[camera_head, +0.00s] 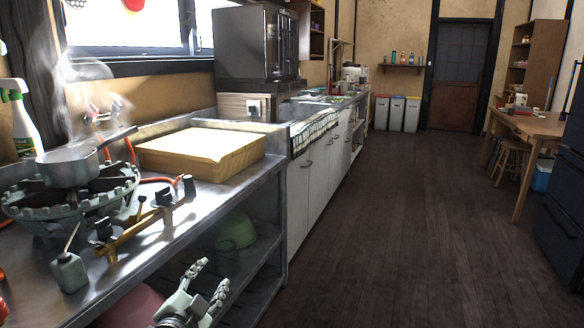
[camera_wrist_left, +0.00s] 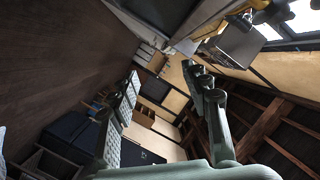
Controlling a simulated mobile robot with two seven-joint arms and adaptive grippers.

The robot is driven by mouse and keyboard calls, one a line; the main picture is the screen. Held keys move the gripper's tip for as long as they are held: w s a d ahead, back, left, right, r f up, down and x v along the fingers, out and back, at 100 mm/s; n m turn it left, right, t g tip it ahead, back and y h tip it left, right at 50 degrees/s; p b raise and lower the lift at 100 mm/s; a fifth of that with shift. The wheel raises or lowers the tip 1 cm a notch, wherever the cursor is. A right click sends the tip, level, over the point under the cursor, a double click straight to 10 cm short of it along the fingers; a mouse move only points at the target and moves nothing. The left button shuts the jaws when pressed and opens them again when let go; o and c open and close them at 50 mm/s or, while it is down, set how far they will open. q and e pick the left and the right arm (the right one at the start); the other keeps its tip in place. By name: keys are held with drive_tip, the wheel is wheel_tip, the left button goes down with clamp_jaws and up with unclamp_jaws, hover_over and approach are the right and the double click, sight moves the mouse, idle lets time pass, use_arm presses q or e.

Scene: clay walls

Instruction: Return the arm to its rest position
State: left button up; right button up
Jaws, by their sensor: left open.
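My left gripper (camera_head: 211,276) is low in the head view, in front of the lower shelves of the metal counter. Its two fingers are apart, with nothing between them. In the left wrist view my left gripper (camera_wrist_left: 162,72) also shows spread, empty fingers, with the room tilted behind them. My right gripper is in neither view.
The metal counter (camera_head: 215,205) holds a steaming pan (camera_head: 68,166) on a burner, a yellowish box (camera_head: 200,150) and a spray bottle (camera_head: 22,125). A green bowl (camera_head: 236,232) sits on the shelf below. The wooden floor to the right is clear up to a table (camera_head: 528,126).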

use_arm(q)
drive_tip(key=s+a+f+n+g+y, duration=0.1)
drive_tip(key=s+a+f+n+g, duration=0.2)
drive_tip(key=s+f, duration=0.4)
drive_tip(key=s+a+f+n+g+y, duration=0.25)
drive_tip(key=s+f, duration=0.25)
drive_tip(key=f, duration=0.4)
drive_tip(key=s+a+f+n+g, duration=0.1)
drive_tip(key=s+f+g, duration=0.3)
drive_tip(key=s, duration=0.5)
drive_tip(key=s+a+f+n+g, duration=0.2)
drive_tip(key=s+f+g, duration=0.1)
drive_tip(key=s+f, duration=0.4)
drive_tip(key=s, duration=0.3)
drive_tip(key=shift+a+f+g, duration=0.35)
drive_tip(key=shift+a+f, duration=0.05)
drive_tip(key=shift+h, duration=0.25)
